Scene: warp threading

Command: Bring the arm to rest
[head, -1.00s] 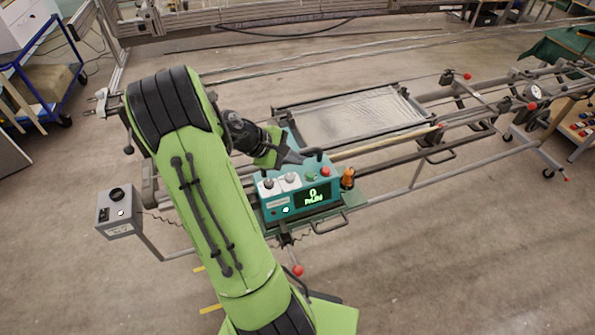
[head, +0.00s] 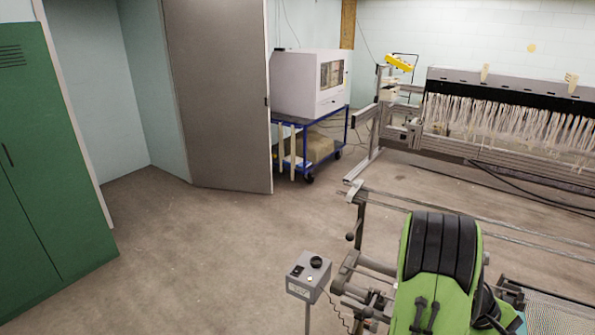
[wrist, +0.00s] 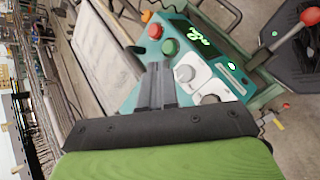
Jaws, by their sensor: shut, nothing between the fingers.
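My gripper (wrist: 158,68) is shut and empty in the wrist view, its two dark fingers side by side. Its tips point at a teal control box (wrist: 221,72), which has a lit green display, a red button, a green button and grey knobs. The tips overlap the box's near edge in the picture; I cannot tell whether they touch it. In the head view my green arm (head: 440,262) shows at the lower right, and my gripper is outside that frame.
A grey switch box (head: 308,275) on a post stands left of my arm, near the frame rails. A blue cart (head: 309,123) carries a white machine (head: 310,82) at the back. A green cabinet (head: 50,170) stands at the left. The floor between is clear.

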